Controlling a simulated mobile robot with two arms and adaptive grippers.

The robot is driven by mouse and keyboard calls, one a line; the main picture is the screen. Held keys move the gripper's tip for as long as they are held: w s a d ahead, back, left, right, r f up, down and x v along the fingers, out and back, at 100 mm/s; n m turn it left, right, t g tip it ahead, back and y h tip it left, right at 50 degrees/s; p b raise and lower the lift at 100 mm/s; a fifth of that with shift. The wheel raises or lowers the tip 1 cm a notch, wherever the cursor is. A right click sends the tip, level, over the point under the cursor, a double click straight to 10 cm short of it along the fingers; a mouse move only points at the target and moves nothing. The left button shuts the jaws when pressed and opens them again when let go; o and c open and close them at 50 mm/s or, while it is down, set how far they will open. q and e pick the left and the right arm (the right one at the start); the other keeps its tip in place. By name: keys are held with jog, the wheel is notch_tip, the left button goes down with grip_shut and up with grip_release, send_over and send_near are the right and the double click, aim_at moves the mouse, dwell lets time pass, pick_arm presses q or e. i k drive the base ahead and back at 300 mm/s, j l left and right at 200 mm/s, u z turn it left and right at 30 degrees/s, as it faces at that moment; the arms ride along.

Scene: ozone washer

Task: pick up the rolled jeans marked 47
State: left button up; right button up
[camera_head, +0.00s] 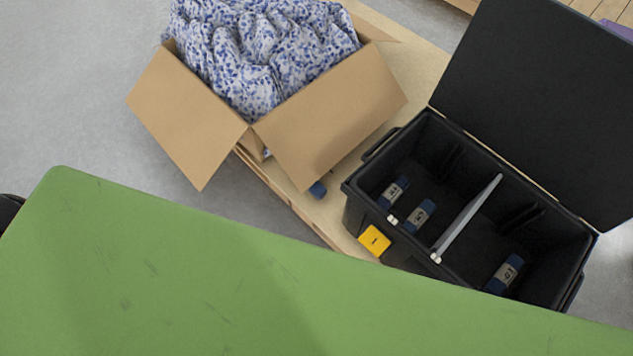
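Three rolled dark blue jeans with grey label bands lie in an open black box. One roll (506,273) is alone in the right compartment; its label seems to read 47, but the print is small and tilted. Two others, a roll at the far left (393,193) and a roll beside it (420,214), lie in the left compartment; I cannot read their labels surely. A small dark blue end of another object (317,189) shows under a cardboard flap, mostly hidden. Neither of my grippers is in view.
The black box (361,212) has a grey divider (468,219), a raised lid (545,105) and a yellow tag (374,240). A cardboard box (325,125) of blue-patterned cloth (262,55) stands left of it on a wooden platform (318,222). A scuffed green surface (200,270) fills the foreground, clear on top.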

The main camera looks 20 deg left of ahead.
aim_at(318, 190)
jog(key=i+j+z, duration=0.15)
jog(key=j+z, duration=0.2)
jog(key=j, duration=0.8)
jog(key=j+z, duration=0.35)
jog(key=j, duration=0.75)
